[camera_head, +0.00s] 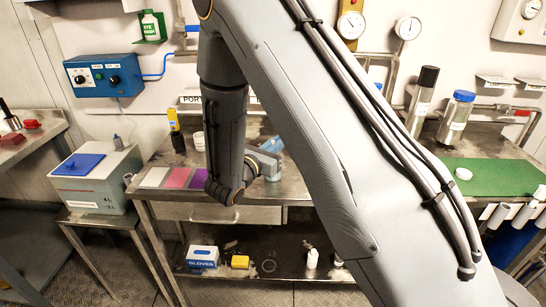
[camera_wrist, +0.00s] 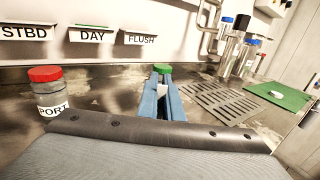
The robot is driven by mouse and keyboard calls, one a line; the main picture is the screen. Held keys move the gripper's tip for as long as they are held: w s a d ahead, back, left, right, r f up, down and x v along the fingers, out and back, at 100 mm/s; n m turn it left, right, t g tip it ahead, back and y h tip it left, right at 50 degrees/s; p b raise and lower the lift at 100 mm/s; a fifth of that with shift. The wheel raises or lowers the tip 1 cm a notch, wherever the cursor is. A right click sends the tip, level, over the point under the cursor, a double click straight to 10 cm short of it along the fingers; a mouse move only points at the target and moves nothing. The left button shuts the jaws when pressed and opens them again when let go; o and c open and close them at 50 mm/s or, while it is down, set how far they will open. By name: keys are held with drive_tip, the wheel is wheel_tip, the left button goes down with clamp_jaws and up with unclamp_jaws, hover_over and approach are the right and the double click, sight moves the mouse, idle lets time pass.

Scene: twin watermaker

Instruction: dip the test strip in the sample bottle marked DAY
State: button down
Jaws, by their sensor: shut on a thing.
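My gripper (camera_wrist: 163,92) reaches out over the metal bench with its blue fingers close together. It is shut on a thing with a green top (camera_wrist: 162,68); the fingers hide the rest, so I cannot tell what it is. The gripper also shows in the head view (camera_head: 272,165), partly behind my arm. The DAY label (camera_wrist: 92,36) is on the wall behind the bench, between the STBD label (camera_wrist: 26,32) and the FLUSH label (camera_wrist: 140,39). I cannot make out a test strip or a bottle marked DAY in either view.
A red-capped bottle marked PORT (camera_wrist: 47,95) stands left of the gripper. A slotted drain plate (camera_wrist: 220,101) and green mat (camera_wrist: 279,96) lie right. A blue-capped bottle (camera_head: 455,118) and black-capped cylinder (camera_head: 421,100) stand at the bench's back right. Coloured pads (camera_head: 176,178) lie left.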

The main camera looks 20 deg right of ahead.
wheel_tip(320, 180, up, 10)
drive_tip(key=p, duration=0.6)
drive_tip(key=shift+r, duration=0.15)
idle(0.6)
